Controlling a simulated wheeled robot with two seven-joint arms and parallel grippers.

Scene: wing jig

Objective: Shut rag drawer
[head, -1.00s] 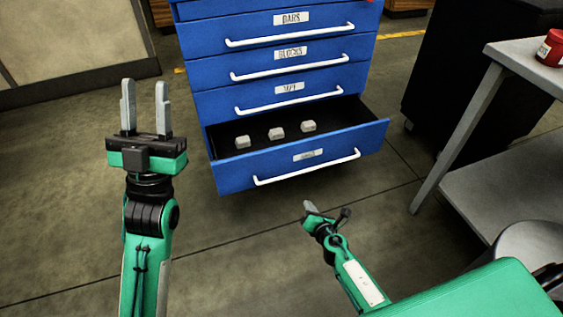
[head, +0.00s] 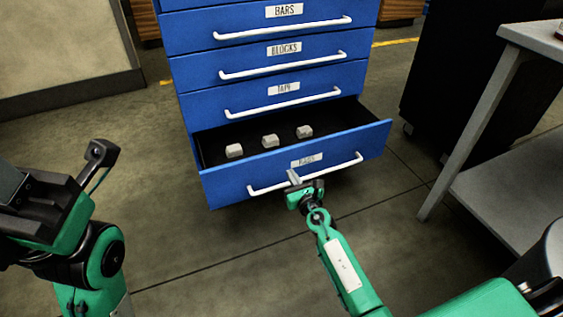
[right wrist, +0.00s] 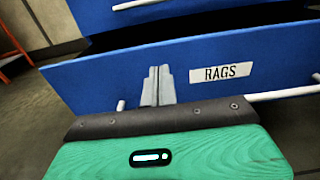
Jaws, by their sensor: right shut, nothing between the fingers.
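The rag drawer (head: 225,183) is the lowest drawer of the blue cabinet and stands open, with several small grey blocks (head: 270,141) inside. Its RAGS label (right wrist: 221,73) and blue front show in the right wrist view. Its white handle (head: 335,167) runs across the front. My right gripper (head: 293,177) is shut and empty at the drawer front, over the handle and left of the label. In the right wrist view its fingers (right wrist: 158,86) are together before the front; contact is unclear.
Closed drawers labelled BARS, BLOCKS and TAPE (head: 283,89) sit above. A grey table (head: 500,195) with a lower shelf stands at the right, and a black cabinet (head: 450,75) behind it. The floor left of the drawer is clear.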

